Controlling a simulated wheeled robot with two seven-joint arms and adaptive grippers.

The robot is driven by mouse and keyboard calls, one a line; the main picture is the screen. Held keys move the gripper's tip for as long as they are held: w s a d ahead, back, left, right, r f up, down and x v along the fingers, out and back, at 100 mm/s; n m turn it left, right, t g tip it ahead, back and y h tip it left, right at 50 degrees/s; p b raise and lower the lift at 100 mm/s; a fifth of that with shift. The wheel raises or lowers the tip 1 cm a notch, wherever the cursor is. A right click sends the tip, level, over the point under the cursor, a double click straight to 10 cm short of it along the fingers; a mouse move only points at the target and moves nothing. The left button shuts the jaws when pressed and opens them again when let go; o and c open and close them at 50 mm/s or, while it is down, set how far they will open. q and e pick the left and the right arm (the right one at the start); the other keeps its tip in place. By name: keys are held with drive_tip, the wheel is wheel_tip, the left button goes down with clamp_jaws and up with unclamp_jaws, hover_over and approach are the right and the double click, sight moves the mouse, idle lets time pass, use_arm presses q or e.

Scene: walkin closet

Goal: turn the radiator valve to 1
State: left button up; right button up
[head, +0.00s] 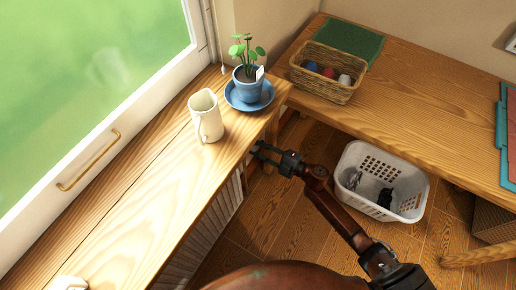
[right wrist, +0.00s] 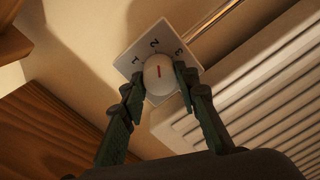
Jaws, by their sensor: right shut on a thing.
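The radiator valve knob (right wrist: 158,76) is white and round with a short red mark. It sits in front of a pale square plate (right wrist: 134,66) with the numbers 1, 2 and 3. The red mark points roughly toward the 2. My right gripper (right wrist: 158,84) is shut on the knob, one dark finger on each side. In the head view, my right gripper (head: 264,152) reaches under the window sill's edge, and the knob is hidden there. The white ribbed radiator (right wrist: 255,95) is right of the knob; it also shows below the sill (head: 208,232). My left gripper is not in view.
On the sill (head: 150,195) stand a cream jug (head: 206,117) and a potted plant (head: 249,84) on a blue saucer. A white laundry basket (head: 413,204) stands on the floor right of my right arm. A wooden desk (head: 430,110) with a wicker basket (head: 323,90) is behind it.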

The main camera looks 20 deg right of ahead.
drive_tip(key=shift+f+n, duration=0.1)
drive_tip(key=shift+n, duration=1.2)
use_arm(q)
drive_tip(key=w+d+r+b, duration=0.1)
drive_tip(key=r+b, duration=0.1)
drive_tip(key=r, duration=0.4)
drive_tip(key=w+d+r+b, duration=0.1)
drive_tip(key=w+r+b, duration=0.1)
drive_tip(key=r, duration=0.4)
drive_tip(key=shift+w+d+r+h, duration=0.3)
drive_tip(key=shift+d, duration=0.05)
use_arm(e)
drive_tip(key=shift+f+n+t+h, duration=0.1)
drive_tip(key=shift+n+t+h, duration=0.2)
drive_tip(key=shift+n, duration=4.5)
drive_tip(key=o, duration=1.1)
drive_tip(key=shift+o, duration=0.2)
